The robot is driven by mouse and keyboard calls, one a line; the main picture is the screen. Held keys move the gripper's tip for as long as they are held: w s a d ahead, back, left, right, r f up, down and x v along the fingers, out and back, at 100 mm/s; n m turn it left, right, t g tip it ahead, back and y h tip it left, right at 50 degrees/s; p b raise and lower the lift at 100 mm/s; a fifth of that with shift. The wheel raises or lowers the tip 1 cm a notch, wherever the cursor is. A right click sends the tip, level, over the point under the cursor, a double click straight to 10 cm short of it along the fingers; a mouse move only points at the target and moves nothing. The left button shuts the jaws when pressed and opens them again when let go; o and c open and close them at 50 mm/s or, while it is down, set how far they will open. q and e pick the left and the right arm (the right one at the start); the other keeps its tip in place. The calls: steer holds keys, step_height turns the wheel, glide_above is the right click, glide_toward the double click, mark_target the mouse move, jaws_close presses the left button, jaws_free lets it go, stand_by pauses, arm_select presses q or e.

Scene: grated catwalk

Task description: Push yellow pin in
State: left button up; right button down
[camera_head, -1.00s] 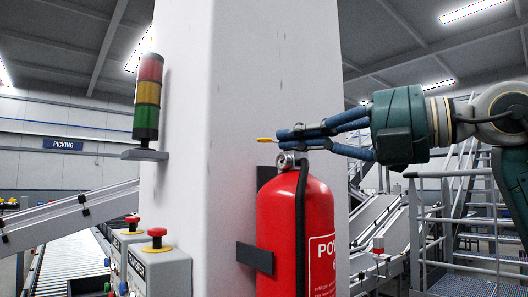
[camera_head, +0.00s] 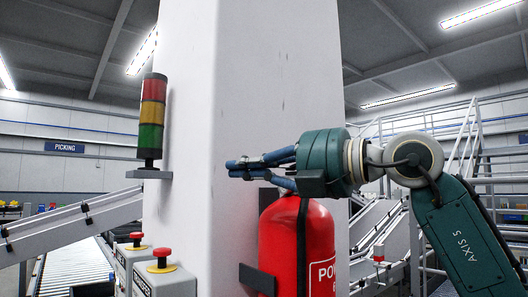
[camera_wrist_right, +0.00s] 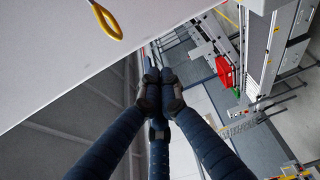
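The yellow pin shows as a yellow loop (camera_wrist_right: 107,22) at the top left of the right wrist view, against a pale surface. It is hidden in the head view. My right gripper (camera_head: 232,169) reaches leftward across the top of the red fire extinguisher (camera_head: 285,245), in front of the white column. In the right wrist view its fingertips (camera_wrist_right: 160,90) are drawn together with nothing between them, apart from the yellow loop. The fingers and wrist cover the extinguisher's head and valve. My left gripper is not in view.
The white column (camera_head: 235,80) stands behind the extinguisher, with a dark bracket (camera_head: 257,279) beside it. A signal tower (camera_head: 151,115) and red stop buttons (camera_head: 162,254) are at left. Railings and stairs (camera_head: 480,130) are at right.

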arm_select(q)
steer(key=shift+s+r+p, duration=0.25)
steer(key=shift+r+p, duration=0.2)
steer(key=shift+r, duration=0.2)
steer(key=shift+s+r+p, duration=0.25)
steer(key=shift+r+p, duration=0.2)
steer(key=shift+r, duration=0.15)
arm_select(e)
steer(key=w+d, duration=0.3)
steer(key=d, duration=0.2)
steer(key=shift+w+d+r, duration=0.15)
steer(key=shift+w+d, duration=0.1)
steer(key=shift+d, duration=0.1)
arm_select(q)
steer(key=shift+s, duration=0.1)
